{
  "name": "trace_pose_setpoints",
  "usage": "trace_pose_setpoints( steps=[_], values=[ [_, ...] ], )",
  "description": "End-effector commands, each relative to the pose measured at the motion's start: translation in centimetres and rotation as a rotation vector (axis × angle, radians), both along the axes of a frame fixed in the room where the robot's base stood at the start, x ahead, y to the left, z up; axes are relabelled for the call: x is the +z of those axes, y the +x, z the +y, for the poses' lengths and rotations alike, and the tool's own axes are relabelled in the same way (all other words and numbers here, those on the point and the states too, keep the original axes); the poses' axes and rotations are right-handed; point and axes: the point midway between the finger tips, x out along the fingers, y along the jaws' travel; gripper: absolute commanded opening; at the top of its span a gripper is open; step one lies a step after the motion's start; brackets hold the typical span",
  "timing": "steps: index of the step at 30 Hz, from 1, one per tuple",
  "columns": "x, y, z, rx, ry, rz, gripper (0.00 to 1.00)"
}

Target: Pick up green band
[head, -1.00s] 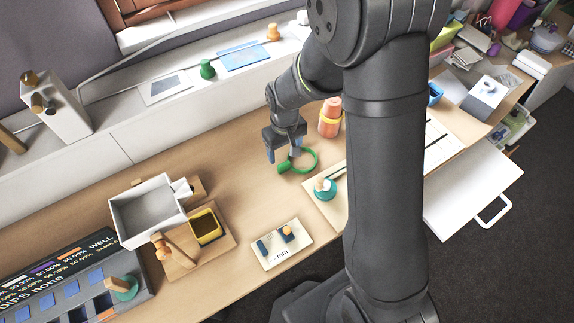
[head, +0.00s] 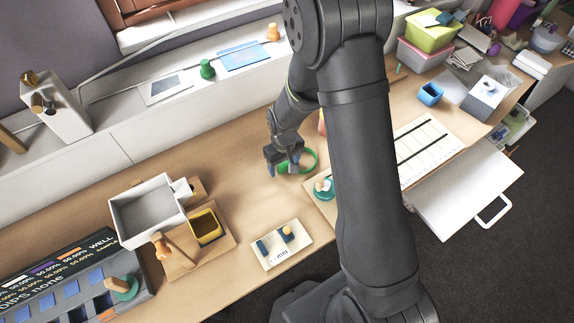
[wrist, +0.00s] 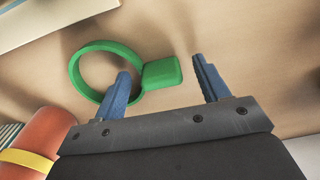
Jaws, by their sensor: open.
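The green band (head: 311,158) is a ring with a flat rectangular tab, lying on the wooden table. In the wrist view the green band (wrist: 161,73) shows its tab between and slightly beyond the fingertips, with the ring to the left. My gripper (head: 283,172) is at the tab side of the band in the head view, where it hides part of the band. In the wrist view my gripper (wrist: 160,75) has its two blue fingers apart, and the left finger overlaps the ring's edge near the tab. I cannot tell whether it touches.
An orange cylinder with a yellow band (wrist: 36,145) stands close to my gripper at lower left in the wrist view. A teal-based peg (head: 324,186) is right of the band. A white tray with blue pieces (head: 281,245) lies nearer. Table left of my gripper is clear.

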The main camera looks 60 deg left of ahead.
Motion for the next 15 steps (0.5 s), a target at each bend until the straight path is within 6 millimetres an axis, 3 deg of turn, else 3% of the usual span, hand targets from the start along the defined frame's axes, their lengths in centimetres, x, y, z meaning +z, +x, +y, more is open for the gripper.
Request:
trace_pose_setpoints(
  steps=[2,9,15],
  values=[
    [0.02,0.00,0.00,0.000,0.000,0.000,0.66],
    [0.03,0.00,-0.01,0.000,0.000,0.000,0.21],
    [0.03,-0.01,-0.01,0.000,-0.001,0.000,0.21]
  ],
)
